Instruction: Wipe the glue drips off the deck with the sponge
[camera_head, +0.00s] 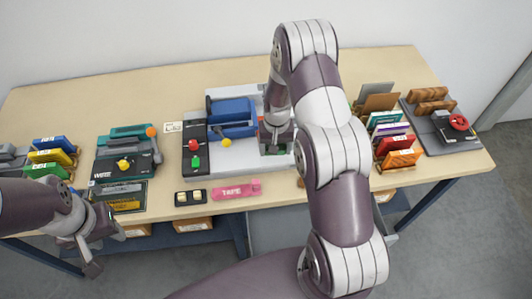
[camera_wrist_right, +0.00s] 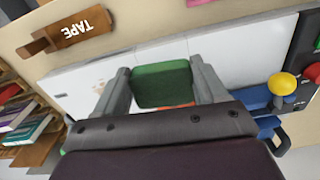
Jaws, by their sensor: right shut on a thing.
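The pale deck (camera_head: 245,159) lies at the middle of the bench under the blue machine, and shows as a white surface in the right wrist view (camera_wrist_right: 75,82). Small faint yellowish spots (camera_wrist_right: 98,87) that look like glue drips mark it beside a finger. My right gripper (camera_wrist_right: 162,84) is shut on the green sponge (camera_wrist_right: 162,80), a finger on each side, over the deck. Whether the sponge touches the deck is unclear. An orange part shows just below it. My left gripper (camera_head: 104,248) is open and empty in front of the bench's left side.
Racks of coloured cards (camera_head: 398,140) stand right. My right arm hides part of the deck.

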